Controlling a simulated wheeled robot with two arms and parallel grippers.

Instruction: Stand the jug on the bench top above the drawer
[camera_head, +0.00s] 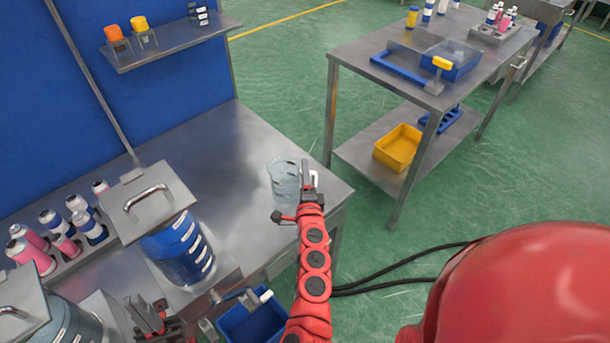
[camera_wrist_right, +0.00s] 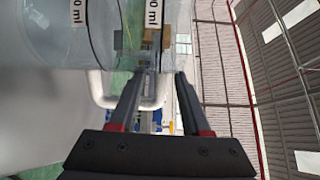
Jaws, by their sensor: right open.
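The clear jug (camera_head: 284,182) stands upright on the steel bench top (camera_head: 235,150), near its right end. It also shows at the left of the right wrist view (camera_wrist_right: 60,35), with its pale handle (camera_wrist_right: 154,103) between my fingers. My right gripper (camera_head: 308,180) is beside the jug on its handle side. Its two fingers (camera_wrist_right: 158,88) are spread apart, open around the handle and not closed on it. My left gripper (camera_head: 153,318) is low at the left, dark and partly cut off; its jaws are unclear. I cannot clearly make out the drawer.
A blue container with a lidded steel top (camera_head: 150,205) stands left of the jug, beside several spray cans (camera_head: 75,225). A blue open box (camera_head: 252,320) sits low in front of the bench. The bench middle is clear. Another steel table (camera_head: 375,50) stands behind right.

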